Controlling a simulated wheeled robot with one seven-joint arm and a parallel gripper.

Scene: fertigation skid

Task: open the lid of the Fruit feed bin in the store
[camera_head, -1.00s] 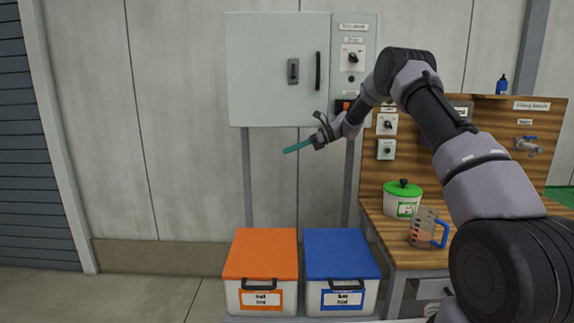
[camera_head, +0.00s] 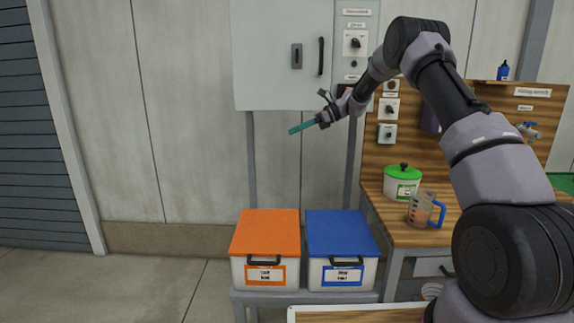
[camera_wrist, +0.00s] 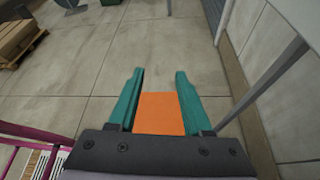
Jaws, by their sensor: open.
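Two white feed bins stand side by side, both with lids shut. One has an orange lid (camera_head: 266,233) with an orange-framed label, the other a blue lid (camera_head: 340,233) with a blue-framed label. The label words are too small to read surely, so I cannot tell which is Fruit feed. Each has a dark handle at its front: the orange bin's handle (camera_head: 265,259) and the blue bin's handle (camera_head: 346,260). My gripper (camera_head: 296,130) is open and empty, well above the bins. In the wrist view, the orange lid (camera_wrist: 161,114) shows between and below its teal fingers (camera_wrist: 160,78).
The bins sit on a low grey stand (camera_head: 300,297). A grey cabinet (camera_head: 283,60) on posts is behind. A wooden bench (camera_head: 425,236) at right holds a green-lidded pot (camera_head: 402,185) and a measuring jug (camera_head: 424,210). Floor at left is clear.

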